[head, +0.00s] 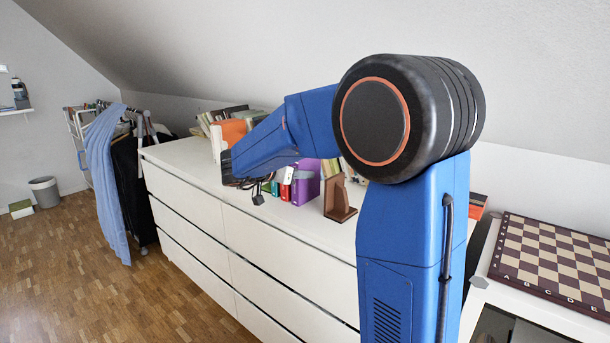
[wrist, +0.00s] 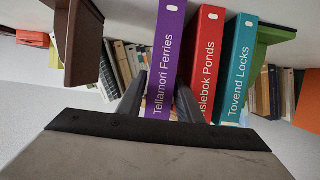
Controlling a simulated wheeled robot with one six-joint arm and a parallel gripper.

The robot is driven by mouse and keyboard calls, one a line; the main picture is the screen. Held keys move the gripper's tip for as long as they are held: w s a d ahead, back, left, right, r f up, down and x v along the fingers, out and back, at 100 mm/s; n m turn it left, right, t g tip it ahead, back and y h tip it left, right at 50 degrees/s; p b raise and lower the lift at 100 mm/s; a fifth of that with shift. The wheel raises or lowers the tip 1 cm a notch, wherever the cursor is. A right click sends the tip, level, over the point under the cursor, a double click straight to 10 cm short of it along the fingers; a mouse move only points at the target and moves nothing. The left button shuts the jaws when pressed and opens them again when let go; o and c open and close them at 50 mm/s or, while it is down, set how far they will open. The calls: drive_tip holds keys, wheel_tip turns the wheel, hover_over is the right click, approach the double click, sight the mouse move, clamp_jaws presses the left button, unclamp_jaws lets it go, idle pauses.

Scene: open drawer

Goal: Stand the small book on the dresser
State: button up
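Several books stand upright in a row on the white dresser (head: 180,155). They include a purple book (head: 306,183), a red book (head: 287,184) and a teal book (head: 274,187). The wrist view shows their spines upside down: purple "Tellamori Ferries" (wrist: 166,50), red "...slebok Ponds" (wrist: 205,55) and teal "Tovend Locks" (wrist: 238,65). The frames do not settle which is the small book. My gripper (wrist: 165,80) is open and empty, its fingers in front of the purple spine. In the head view my gripper (head: 258,192) hangs near the dresser's front edge, apart from the books.
A brown bookend (head: 338,200) stands right of the purple book. More books and an orange box (head: 228,132) stand farther left. A chessboard (head: 555,262) lies on a unit at right. The dresser's near left top is clear.

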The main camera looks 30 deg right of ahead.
drive_tip(key=v, duration=0.9)
drive_tip(key=w+a+r+n+t+y, duration=0.3)
drive_tip(key=a+r+n+t+y, duration=0.15)
drive_tip(key=r+t, duration=0.4)
drive_tip(key=s+a+f+n+t+y, duration=0.2)
drive_tip(key=s+a+n+y, duration=0.5)
drive_tip(key=s+a+y, duration=0.25)
drive_tip(key=s+d+f+g, duration=0.2)
drive_tip(key=s+f+g, duration=0.1)
drive_tip(key=s+f, duration=0.4)
drive_tip(key=s+d+f+n+g, duration=0.1)
drive_tip(key=s+d+f+g, duration=0.1)
drive_tip(key=s+f+g, duration=0.2)
drive_tip(key=s+d+f+n+g, duration=0.1)
drive_tip(key=s+d+f+g, duration=0.1)
drive_tip(key=s+f, duration=0.9)
drive_tip(key=s+g, duration=0.1)
drive_tip(key=s, duration=0.6)
drive_tip(key=shift+s+h, duration=0.3)
drive_tip(key=shift+h, duration=0.1)
drive_tip(key=shift+n+g, duration=0.25)
